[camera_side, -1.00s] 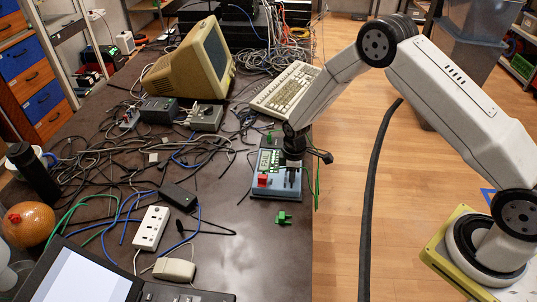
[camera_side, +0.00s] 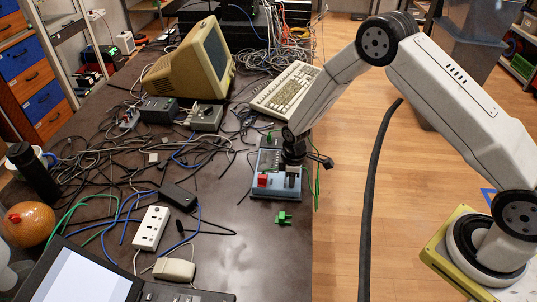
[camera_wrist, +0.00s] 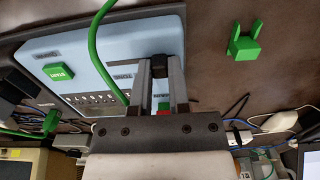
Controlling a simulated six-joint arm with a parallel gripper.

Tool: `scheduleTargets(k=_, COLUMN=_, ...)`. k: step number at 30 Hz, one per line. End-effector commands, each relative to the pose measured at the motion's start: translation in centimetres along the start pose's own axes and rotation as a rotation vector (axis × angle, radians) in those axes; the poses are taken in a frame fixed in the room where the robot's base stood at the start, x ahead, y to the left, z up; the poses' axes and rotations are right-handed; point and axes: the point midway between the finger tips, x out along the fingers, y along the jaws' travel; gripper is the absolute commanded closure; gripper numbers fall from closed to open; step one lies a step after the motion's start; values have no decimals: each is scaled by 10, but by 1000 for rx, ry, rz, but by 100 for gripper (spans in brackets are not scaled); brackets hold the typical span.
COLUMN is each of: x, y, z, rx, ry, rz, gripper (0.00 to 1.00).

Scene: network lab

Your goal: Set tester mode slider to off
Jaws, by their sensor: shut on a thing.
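The tester is a pale blue box with a dark top panel at the table's right edge in the side view (camera_side: 264,192). The black slider knob (camera_wrist: 160,66) sits between my fingertips. My gripper (camera_wrist: 161,72) is shut on the knob, pointing down at the tester. In the side view my gripper (camera_side: 292,176) is over the tester's right part, beside a red block (camera_side: 262,180).
A green plug (camera_side: 284,218) lies on the table in front of the tester. A green cable (camera_wrist: 101,50) crosses the tester in the wrist view. A keyboard (camera_side: 287,90) lies behind. Tangled cables cover the table to the left; a power strip (camera_side: 151,228) stands front left.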

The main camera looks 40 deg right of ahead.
Motion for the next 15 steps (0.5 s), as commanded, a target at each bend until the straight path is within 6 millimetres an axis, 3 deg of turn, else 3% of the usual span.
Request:
scheduleTargets(k=11, x=0, y=-10, z=0, rx=-1, ry=-3, rz=-3, gripper=100)
scheduleTargets(k=12, x=0, y=-10, z=0, rx=-1, ry=-3, rz=-3, gripper=72)
scheduleTargets(k=15, x=0, y=-10, z=0, rx=-1, ry=-3, rz=-3, gripper=43)
